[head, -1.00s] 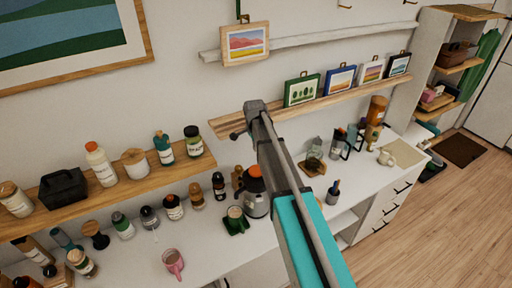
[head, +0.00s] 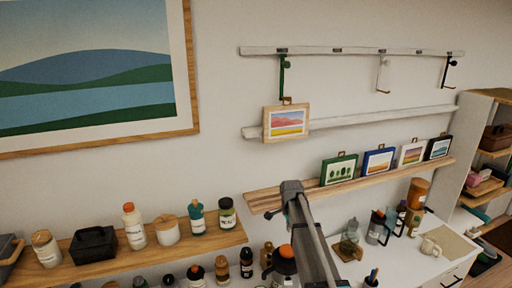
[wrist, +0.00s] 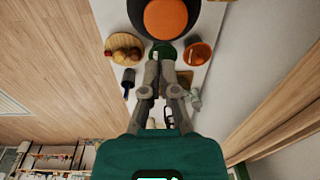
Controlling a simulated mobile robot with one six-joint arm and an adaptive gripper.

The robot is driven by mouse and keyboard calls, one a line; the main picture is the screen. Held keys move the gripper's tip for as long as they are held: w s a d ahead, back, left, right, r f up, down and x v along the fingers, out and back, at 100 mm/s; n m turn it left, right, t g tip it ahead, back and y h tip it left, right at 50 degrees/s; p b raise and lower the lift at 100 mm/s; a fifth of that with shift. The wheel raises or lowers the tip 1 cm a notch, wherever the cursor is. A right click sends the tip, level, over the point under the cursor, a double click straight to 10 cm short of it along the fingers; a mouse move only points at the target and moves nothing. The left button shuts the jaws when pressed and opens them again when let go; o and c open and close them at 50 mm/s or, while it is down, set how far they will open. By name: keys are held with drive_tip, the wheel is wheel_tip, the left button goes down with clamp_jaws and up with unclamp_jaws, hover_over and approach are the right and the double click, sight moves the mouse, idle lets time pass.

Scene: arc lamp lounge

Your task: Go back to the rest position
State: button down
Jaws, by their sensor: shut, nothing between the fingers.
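My gripper (wrist: 157,65) shows in the wrist view with its two fingers together and nothing visible between them. It is above the white counter and its small items. In the head view my arm rises from the bottom edge, and its grey upper end is in front of the left end of the lower wooden picture shelf. I cannot make out the fingers there. A small framed picture (head: 287,122) with a pink and yellow landscape hangs from the green hook (head: 283,75) on the wall, apart from my arm.
The picture shelf (head: 262,203) holds several small pictures. A wooden shelf (head: 214,243) with jars and bottles is at left. Below, the counter (head: 405,266) holds a dark pot with an orange lid (head: 285,252), which is close to my arm.

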drive_tip(key=s+f+n+b, duration=0.7)
drive_tip(key=s+f+b, duration=0.3)
drive_tip(key=s, duration=0.4)
drive_tip(key=s+f+n+b, duration=0.7)
drive_tip(key=s+f+b, duration=0.2)
drive_tip(key=s, duration=0.4)
drive_tip(key=shift+s+d+f+g+b, duration=0.35)
drive_tip(key=shift+d+f, duration=0.1)
drive_tip(key=shift+f, duration=0.2)
drive_tip(key=c, duration=1.4)
unclamp_jaws()
